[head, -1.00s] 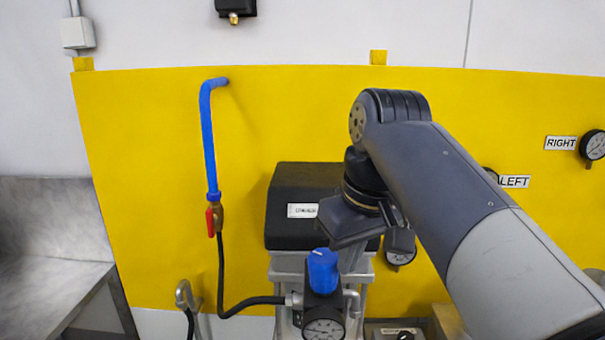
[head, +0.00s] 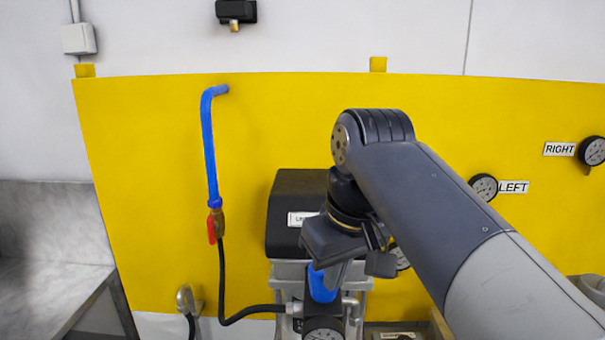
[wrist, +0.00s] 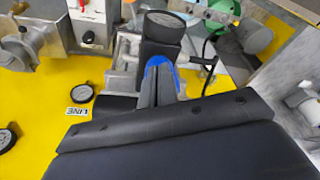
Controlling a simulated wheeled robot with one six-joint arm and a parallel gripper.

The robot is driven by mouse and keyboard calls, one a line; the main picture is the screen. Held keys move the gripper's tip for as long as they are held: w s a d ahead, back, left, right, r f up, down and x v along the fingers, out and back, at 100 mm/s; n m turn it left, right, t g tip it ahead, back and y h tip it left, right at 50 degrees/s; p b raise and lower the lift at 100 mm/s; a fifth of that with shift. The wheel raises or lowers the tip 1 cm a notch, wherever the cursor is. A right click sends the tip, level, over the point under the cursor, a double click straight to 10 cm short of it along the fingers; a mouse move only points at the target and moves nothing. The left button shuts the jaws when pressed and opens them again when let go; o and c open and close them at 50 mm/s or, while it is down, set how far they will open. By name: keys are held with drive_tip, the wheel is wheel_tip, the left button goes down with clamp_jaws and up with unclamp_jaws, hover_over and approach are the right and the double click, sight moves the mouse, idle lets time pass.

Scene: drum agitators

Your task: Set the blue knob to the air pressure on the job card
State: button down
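The blue knob (head: 318,285) sits on top of a black regulator with a round gauge (head: 323,334) at the bottom of the head view. My gripper (head: 335,272) is right at the knob from above and hides part of it. In the wrist view, blue of the knob (wrist: 178,72) shows around my gripper's fingers (wrist: 160,80). The fingers look close together, but I cannot tell whether they touch or grip the knob. The regulator gauge also shows in the wrist view (wrist: 164,19); its reading is too small to make out. I see no readable job card.
A blue pipe (head: 208,140) with a red-handled valve (head: 212,227) and black hose runs left of the regulator. A black-topped unit (head: 290,205) stands behind my gripper. LEFT gauge (head: 483,187) and RIGHT gauge (head: 592,150) are on the yellow wall (head: 140,180).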

drive_tip(key=shift+s+a, duration=0.1)
drive_tip(key=shift+a, duration=0.3)
idle(0.3)
drive_tip(key=shift+s, duration=0.2)
drive_tip(key=shift+s, duration=0.15)
drive_tip(key=shift+r, duration=0.15)
drive_tip(key=v, duration=0.3)
drive_tip(key=w+v, duration=0.1)
drive_tip(key=v, duration=0.1)
drive_tip(key=shift+a+r, duration=0.25)
drive_tip(key=shift+r, duration=0.15)
drive_tip(key=shift+w+d+f+m+h+b, duration=0.15)
drive_tip(key=shift+f+m+h+b, duration=0.15)
drive_tip(key=shift+f+m, duration=0.7)
drive_tip(key=shift+w+d+f+m+h+b, duration=0.1)
drive_tip(key=shift+d+f+m+h+b, duration=0.2)
drive_tip(key=shift+f+m, duration=0.7)
drive_tip(key=shift+d+f+m+h+b, duration=0.1)
drive_tip(key=shift+f+m+b, duration=0.25)
drive_tip(key=shift+f+m, duration=0.65)
